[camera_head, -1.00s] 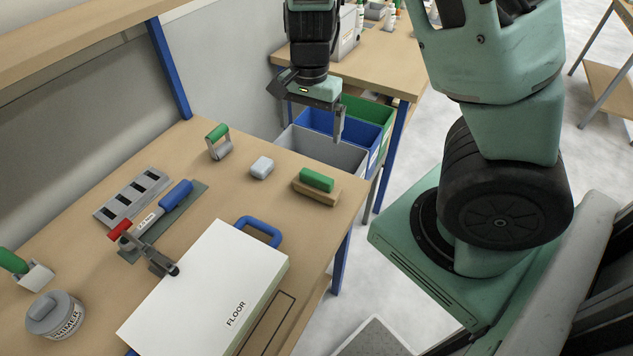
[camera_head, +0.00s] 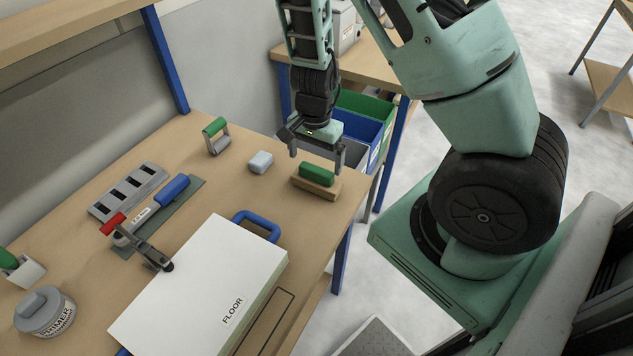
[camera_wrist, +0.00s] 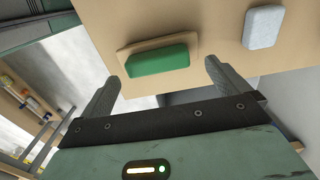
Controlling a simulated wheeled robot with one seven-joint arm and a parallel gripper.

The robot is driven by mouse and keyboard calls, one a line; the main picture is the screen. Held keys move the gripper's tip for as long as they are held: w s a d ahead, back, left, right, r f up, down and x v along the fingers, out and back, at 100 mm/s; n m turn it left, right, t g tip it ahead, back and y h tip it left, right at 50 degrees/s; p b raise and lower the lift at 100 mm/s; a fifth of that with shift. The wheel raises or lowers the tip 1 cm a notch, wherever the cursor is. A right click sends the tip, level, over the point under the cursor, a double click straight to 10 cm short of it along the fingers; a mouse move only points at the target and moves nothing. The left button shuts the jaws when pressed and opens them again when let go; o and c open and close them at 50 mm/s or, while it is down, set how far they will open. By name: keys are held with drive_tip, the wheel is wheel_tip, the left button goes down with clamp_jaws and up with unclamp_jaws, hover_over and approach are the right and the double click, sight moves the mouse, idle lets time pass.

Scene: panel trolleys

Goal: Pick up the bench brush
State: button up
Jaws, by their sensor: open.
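The bench brush (camera_head: 316,182), a pale wooden block with a green grip on top, lies near the workbench's far right corner. In the wrist view the bench brush (camera_wrist: 158,58) appears ahead of the fingertips, its length running roughly across the gap between them. My gripper (camera_head: 316,160) is open and empty, pointing down above the brush. In the wrist view, my gripper (camera_wrist: 161,72) has one finger on each side of the brush's near edge. No contact with the brush is visible.
A pale grey block (camera_head: 260,162) and a green-handled tool (camera_head: 217,135) stand left of the brush. A white FLOOR case (camera_head: 205,285) with a blue handle lies nearer. Bins (camera_head: 358,127) stand beyond the bench edge. A tin (camera_head: 45,312) is at front left.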

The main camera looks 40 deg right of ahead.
sight(316, 169)
wheel_tip(316, 169, down, 4)
drive_tip(key=shift+s+f+b, duration=0.15)
drive_tip(key=shift+f+b, duration=0.1)
drive_tip(key=shift+b, duration=0.45)
drive_tip(key=shift+c, duration=0.3)
drive_tip(key=c, duration=1.1)
drive_tip(key=shift+o, duration=0.2)
drive_tip(key=shift+r, duration=0.1)
wheel_tip(316, 169, up, 10)
drive_tip(key=p, duration=0.3)
drive_tip(key=shift+d+p, duration=0.1)
drive_tip(key=shift+p, duration=0.2)
